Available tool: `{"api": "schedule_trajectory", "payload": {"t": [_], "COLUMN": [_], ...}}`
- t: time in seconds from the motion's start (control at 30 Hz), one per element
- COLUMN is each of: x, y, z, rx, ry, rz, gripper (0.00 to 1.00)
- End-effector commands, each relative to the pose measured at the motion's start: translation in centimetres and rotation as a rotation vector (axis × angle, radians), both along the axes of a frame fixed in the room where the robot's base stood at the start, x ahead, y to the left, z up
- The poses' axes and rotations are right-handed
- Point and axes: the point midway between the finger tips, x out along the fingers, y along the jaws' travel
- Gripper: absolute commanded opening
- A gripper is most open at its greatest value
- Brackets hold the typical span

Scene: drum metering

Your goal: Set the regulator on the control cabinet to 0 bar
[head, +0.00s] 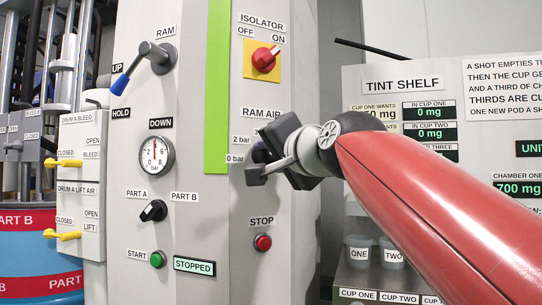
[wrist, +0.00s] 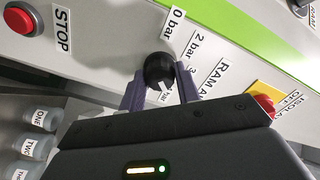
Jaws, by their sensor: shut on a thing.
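The regulator is a round black knob (wrist: 159,66) on the grey control cabinet (head: 205,210), under the RAM AIR label. In the wrist view it sits between the two fingers of my gripper (wrist: 161,88), which is shut on it. A white mark shows on the knob's near side, partly between the fingers; its exact setting is hard to read. The 0 bar label (wrist: 176,24) and 2 bar label (wrist: 192,46) lie beside the knob. In the head view my gripper (head: 263,162) covers most of the knob, next to the 0 bar label (head: 236,158).
A pressure gauge (head: 154,155) on the cabinet has its needle near upright. The red isolator (head: 265,60) is above my gripper, and the red STOP button (head: 262,242) is below. A green strip (head: 217,90) runs left of it. The tint shelf (head: 402,72) stands at right.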

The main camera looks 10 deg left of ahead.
Motion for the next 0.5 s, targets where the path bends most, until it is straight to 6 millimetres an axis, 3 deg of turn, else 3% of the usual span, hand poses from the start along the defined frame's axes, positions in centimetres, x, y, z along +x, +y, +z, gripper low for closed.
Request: {"api": "schedule_trajectory", "payload": {"t": [0.5], "x": [0.02], "y": [-0.04], "z": [-0.18], "rx": [-0.324], "ry": [-0.277], "rz": [0.0], "gripper": [0.09]}}
